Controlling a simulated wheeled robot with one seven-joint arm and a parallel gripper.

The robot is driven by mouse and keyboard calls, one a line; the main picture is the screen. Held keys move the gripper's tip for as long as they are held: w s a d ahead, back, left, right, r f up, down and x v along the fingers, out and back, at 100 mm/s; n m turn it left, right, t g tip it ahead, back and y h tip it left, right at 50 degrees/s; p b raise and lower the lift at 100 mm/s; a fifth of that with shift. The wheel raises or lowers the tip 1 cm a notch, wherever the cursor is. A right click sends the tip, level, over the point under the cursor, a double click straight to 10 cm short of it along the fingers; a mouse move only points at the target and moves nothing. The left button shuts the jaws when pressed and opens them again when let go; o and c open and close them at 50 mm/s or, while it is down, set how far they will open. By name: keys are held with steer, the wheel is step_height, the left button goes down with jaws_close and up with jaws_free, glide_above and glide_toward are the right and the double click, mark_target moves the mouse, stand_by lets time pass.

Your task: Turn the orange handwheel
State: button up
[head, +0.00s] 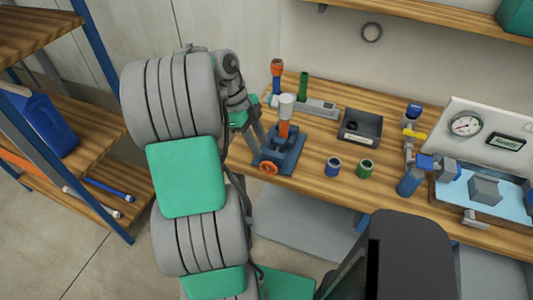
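The orange handwheel (268,168) is on the lower front of a blue stand (285,158) near the left front edge of the wooden bench. The stand carries an upright orange column with a white cap (286,104). My arm comes up from below at the left of the picture and bends over toward the bench. My gripper (257,138) is small in view, just left of the stand and above the handwheel. Whether it touches the stand, and whether its fingers are open or shut, cannot be told. The handwheel's face shows and looks free of the gripper.
On the bench (310,178), a black tray (360,126), a blue cup (333,167) and a green cup (365,169) stand right of the stand. Orange-topped and green tools stand in a grey holder (317,107) behind. Piping and a gauge panel (490,130) are at right; shelving (92,110) is at left.

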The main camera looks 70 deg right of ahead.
mark_target(268, 162)
steer(key=x, duration=0.7)
steer(key=shift+a+f, duration=0.1)
steer(key=shift+f, duration=0.05)
jaws_close()
